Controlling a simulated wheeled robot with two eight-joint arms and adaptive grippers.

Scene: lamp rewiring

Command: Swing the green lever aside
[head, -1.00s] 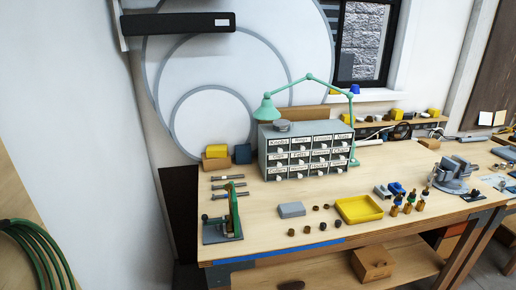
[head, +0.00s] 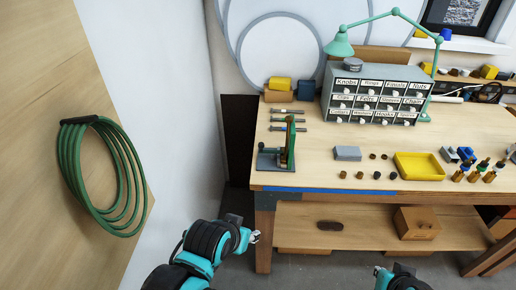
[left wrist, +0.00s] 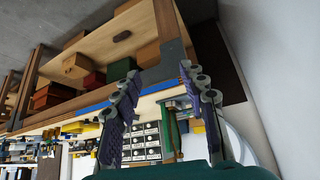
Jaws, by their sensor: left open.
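The green lever (head: 291,143) stands upright on a small dark grey base (head: 269,160) at the left front of the wooden bench. In the left wrist view, the lever (left wrist: 172,130) shows beyond the gap between my fingers. My left gripper (head: 256,238) is open and empty, in front of the bench and below its top, to the left of and apart from the lever. Its fingers are spread wide in the left wrist view (left wrist: 157,75). My right gripper (head: 381,272) is low at the bottom edge; its jaw opening is too small to tell.
Long metal pieces (head: 288,119) lie behind the lever. A grey block (head: 347,153), dark knobs and a yellow tray (head: 419,167) lie to its right. A labelled drawer cabinet (head: 372,95) and green lamp (head: 340,46) stand behind. A green hose coil (head: 85,180) hangs at left.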

